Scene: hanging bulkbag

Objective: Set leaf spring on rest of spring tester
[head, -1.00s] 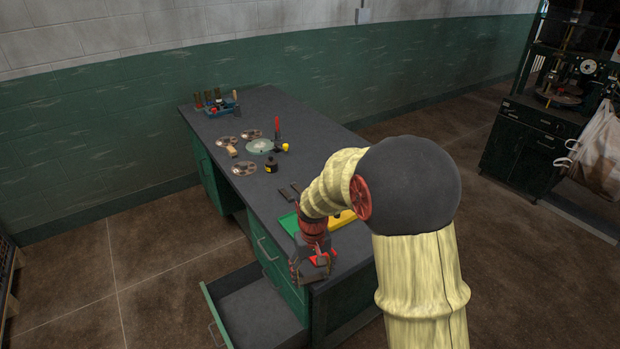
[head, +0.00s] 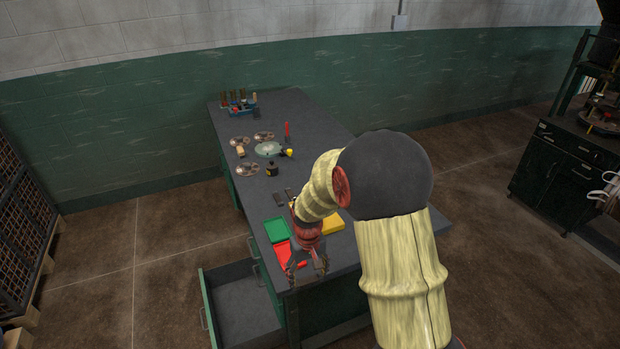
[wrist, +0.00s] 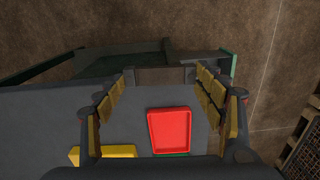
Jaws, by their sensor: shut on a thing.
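My gripper (head: 307,270) is over the near end of the grey bench, by the red tray. In the wrist view its fingers (wrist: 160,75) stand wide apart, with a dull brown bar (wrist: 160,76) spanning their tips. This bar appears to be the leaf spring, held between the fingers; its details are too small to tell. In the head view my gripper hides it. A machine with a round plate (head: 603,127) stands on a dark cabinet at the far right, cut by the picture edge. It may be the spring tester; its rest cannot be made out.
The bench (head: 310,130) carries a red tray (head: 281,258), green tray (head: 277,230), yellow tray (head: 331,224), discs and small tools. An open drawer (head: 240,300) juts out left. A mesh crate (head: 22,215) stands at far left. Floor between bench and cabinet (head: 565,180) is clear.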

